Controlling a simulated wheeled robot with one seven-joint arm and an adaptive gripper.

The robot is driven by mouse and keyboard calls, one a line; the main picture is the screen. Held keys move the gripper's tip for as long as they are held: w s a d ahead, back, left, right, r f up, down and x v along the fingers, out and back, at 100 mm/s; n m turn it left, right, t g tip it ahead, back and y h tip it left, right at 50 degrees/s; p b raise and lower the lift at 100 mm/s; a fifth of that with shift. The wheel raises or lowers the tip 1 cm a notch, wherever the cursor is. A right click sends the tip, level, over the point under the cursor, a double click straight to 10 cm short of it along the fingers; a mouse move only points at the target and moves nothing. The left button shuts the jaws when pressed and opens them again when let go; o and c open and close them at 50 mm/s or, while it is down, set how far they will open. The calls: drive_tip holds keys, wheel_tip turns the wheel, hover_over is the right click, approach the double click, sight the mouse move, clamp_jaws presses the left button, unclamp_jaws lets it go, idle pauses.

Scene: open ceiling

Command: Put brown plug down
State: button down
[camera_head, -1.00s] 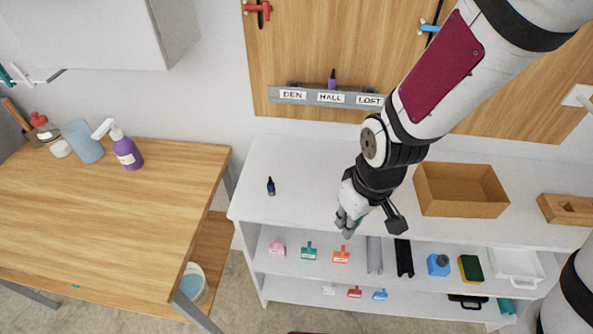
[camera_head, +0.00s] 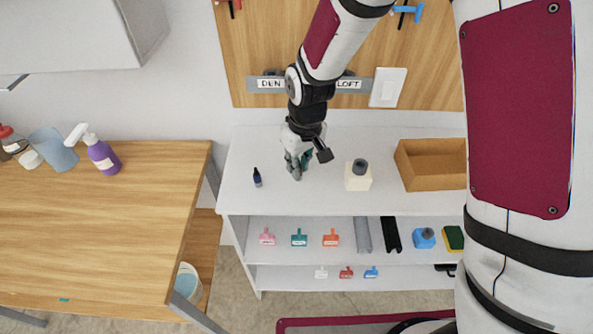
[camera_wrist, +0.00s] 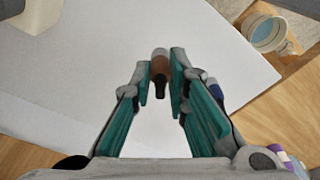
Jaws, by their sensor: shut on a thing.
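My gripper (camera_head: 299,166) is over the left part of the white shelf top (camera_head: 330,195). In the wrist view my gripper's teal-padded fingers (camera_wrist: 161,76) are shut on the brown plug (camera_wrist: 160,64), a small brown cylinder with a dark narrow end. The plug is hidden by the gripper in the head view. It is over the white surface; I cannot tell whether it touches it.
A small dark bottle (camera_head: 257,177) stands just left of my gripper. A cream block with a grey knob (camera_head: 358,181) stands to its right, then a wooden box (camera_head: 420,174). The shelf front between them is clear. A wooden table (camera_head: 100,230) is at left.

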drive_tip(key=shift+w+a, duration=0.2)
drive_tip(key=shift+w, duration=0.05)
drive_tip(key=shift+w+a+f, duration=0.15)
drive_tip(key=shift+f, duration=0.1)
drive_tip(key=shift+f+p, duration=0.4)
drive_tip(key=shift+f, duration=1.15)
drive_tip(key=shift+f, duration=0.15)
drive_tip(key=c, duration=1.6)
unclamp_jaws()
drive_tip(key=shift+o, duration=0.2)
drive_tip(key=r, duration=0.4)
drive_tip(key=r+b, duration=0.1)
drive_tip(key=r, duration=0.3)
drive_tip(key=s+d+r, duration=0.1)
drive_tip(key=r, duration=0.3)
drive_tip(key=shift+r, duration=0.2)
